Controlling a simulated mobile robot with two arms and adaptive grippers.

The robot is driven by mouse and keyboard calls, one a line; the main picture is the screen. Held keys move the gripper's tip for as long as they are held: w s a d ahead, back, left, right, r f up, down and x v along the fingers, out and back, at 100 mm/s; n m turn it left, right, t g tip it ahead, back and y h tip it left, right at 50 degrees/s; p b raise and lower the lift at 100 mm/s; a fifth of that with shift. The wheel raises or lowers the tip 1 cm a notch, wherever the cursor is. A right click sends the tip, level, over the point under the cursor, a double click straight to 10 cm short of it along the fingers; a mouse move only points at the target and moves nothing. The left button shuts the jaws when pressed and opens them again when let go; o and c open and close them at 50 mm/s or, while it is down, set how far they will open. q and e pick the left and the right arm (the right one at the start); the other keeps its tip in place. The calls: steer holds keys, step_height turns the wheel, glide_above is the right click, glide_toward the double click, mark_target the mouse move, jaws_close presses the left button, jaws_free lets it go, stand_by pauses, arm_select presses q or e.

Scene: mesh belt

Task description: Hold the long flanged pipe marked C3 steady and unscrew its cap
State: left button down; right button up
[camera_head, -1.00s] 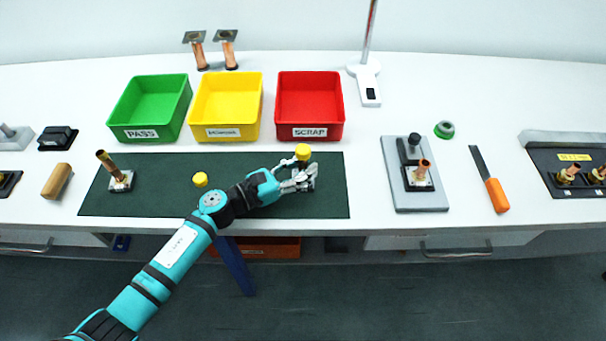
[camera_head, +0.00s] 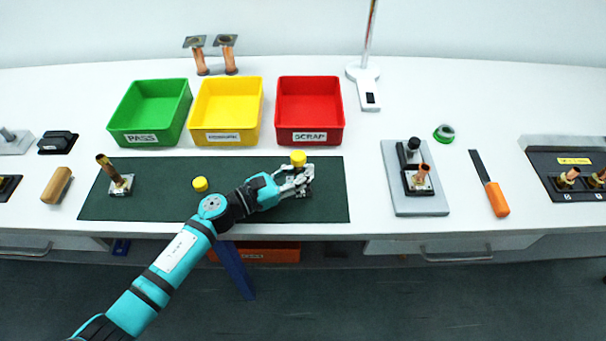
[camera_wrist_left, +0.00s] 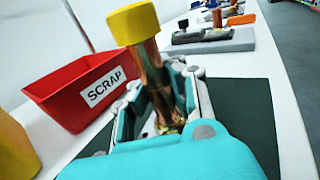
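A copper-coloured pipe (camera_wrist_left: 154,82) with a yellow cap (camera_head: 298,158) stands near the right end of the dark green mat (camera_head: 240,206). The cap also shows on top of the pipe in the left wrist view (camera_wrist_left: 133,22). My left gripper (camera_head: 299,180) has its fingers on both sides of the pipe below the cap and appears closed on it. The pipe's lower end is partly hidden by the gripper, and no C3 mark is legible. My right gripper is not in view.
Another yellow cap-like piece (camera_head: 200,184) and an uncapped flanged pipe (camera_head: 112,172) are on the mat. Green (camera_head: 142,138), yellow (camera_head: 222,137) and red (camera_head: 310,136) bins stand behind it. A grey plate with a fixture (camera_head: 416,204) and an orange-handled tool (camera_head: 496,198) lie right.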

mark_target(303, 164)
arm_select(q)
steer(key=shift+r, duration=0.5)
step_height(303, 164, up, 2)
steer(key=shift+r, duration=0.1)
steer(key=s+a+r+b, duration=0.1)
steer(key=s+a+b, duration=0.1)
steer(key=s, duration=0.5)
steer(key=s+a+b, duration=0.1)
steer(key=s+a, duration=0.1)
steer(key=s, duration=0.6)
steer(key=shift+s+a+r+b, duration=0.15)
steer(key=shift+a+r+b, duration=0.25)
steer(key=shift+r+t, duration=0.1)
steer(key=shift+t, duration=0.2)
steer(key=a+n+t+y, duration=0.8)
steer(key=a+n+y, duration=0.3)
steer(key=a+y, duration=0.3)
steer(key=shift+s+a+r+n+y, duration=0.25)
steer(key=shift+s+n+y, duration=0.2)
steer(key=shift+y, duration=0.25)
